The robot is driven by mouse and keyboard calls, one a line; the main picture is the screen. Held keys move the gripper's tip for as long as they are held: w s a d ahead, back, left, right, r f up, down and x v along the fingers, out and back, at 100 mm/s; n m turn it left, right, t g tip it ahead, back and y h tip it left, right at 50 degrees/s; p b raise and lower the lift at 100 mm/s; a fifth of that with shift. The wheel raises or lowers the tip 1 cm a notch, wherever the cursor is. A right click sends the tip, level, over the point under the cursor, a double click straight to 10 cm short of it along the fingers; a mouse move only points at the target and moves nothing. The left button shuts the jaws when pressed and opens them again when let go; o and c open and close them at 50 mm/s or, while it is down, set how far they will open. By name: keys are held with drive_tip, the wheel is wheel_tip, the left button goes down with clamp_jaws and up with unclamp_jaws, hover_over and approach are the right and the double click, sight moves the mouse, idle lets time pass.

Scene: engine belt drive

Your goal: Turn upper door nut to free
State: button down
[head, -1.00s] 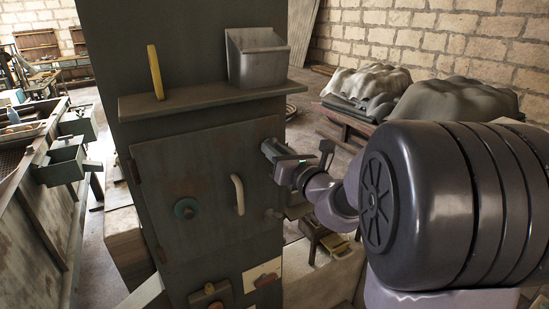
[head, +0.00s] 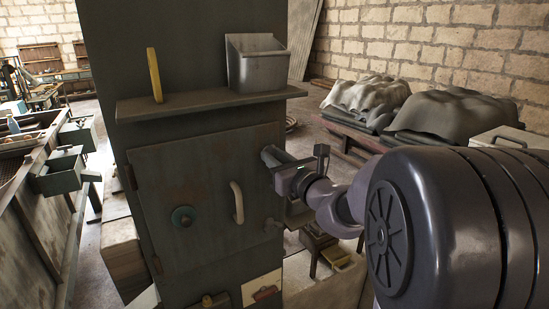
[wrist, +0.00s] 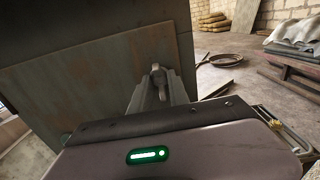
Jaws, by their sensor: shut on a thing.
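My gripper (head: 277,167) is at the door's upper right edge, shut on the upper door nut. The nut is mostly hidden by my gripper in the head view. In the wrist view the upper door nut (wrist: 157,76) shows as a grey winged piece at my fingers, beside the door edge. A lower door nut (head: 272,225) sits further down the same edge, apart from my gripper.
A shelf (head: 190,104) above the door holds a yellow upright piece (head: 154,75) and a metal bin (head: 256,63). A covered table (head: 350,132) stands behind on the right. A workbench (head: 40,215) runs along the left. Open floor lies right of the cabinet.

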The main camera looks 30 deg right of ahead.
drive_tip(key=c, duration=1.3)
unclamp_jaws()
drive_tip(key=shift+o, duration=0.2)
drive_tip(key=s, duration=1.7)
drive_tip(key=shift+s+d, duration=0.2)
drive_tip(key=shift+d, duration=0.1)
